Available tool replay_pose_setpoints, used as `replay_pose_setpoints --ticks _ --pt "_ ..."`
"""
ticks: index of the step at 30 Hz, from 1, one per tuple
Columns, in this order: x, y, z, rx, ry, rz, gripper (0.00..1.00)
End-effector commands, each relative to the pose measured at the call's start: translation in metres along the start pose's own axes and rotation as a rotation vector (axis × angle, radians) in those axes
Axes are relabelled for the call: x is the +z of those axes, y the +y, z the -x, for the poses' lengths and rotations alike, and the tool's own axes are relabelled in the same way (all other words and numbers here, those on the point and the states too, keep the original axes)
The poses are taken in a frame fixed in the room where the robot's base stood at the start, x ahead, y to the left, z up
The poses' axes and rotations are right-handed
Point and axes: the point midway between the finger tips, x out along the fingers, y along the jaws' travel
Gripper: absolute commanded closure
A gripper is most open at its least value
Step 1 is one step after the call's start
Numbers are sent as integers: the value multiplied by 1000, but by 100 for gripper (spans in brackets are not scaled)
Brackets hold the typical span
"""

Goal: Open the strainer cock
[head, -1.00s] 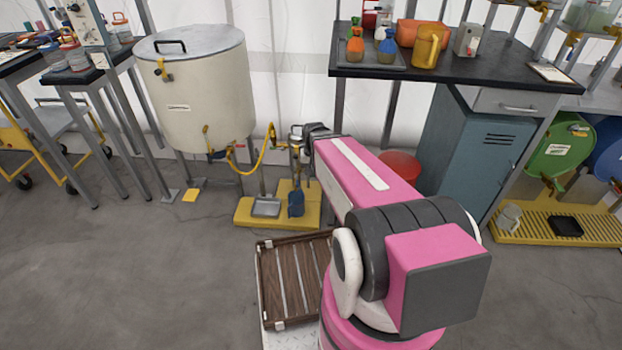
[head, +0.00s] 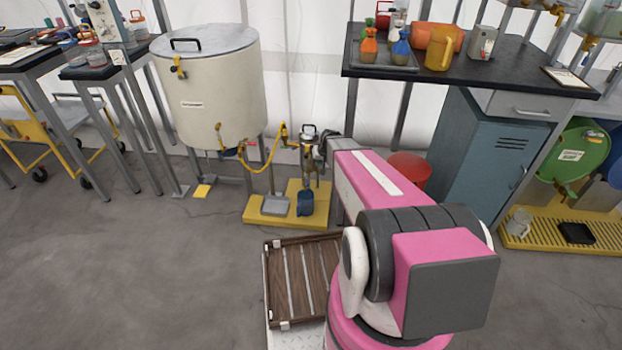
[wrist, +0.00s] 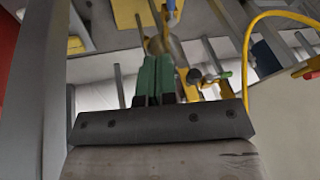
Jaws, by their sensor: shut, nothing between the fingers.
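In the wrist view, brass fittings and a small lever with coloured ends (wrist: 212,78) lie just beyond and right of my fingers. I cannot tell surely which lever is the strainer cock. My gripper (wrist: 156,62) shows green fingers pressed together, empty, pointing towards the strainer. Whether they touch it is unclear. In the head view my gripper is beside the strainer, its fingertips not clearly visible.
A large cream tank (head: 212,100) stands left, linked by the yellow hose (head: 262,165). A slatted wooden crate (head: 300,278) is in front. A red bucket (head: 408,170) stands right.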

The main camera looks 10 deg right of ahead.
Motion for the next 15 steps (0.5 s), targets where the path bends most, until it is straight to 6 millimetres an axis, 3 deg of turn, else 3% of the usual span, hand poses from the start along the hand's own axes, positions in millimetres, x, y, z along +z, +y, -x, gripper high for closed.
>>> replay_pose_setpoints --ticks 5,15 --pt "-2 1 -15 -1 3 2 100" --pt "-3 0 -77 -1 1 1 100"
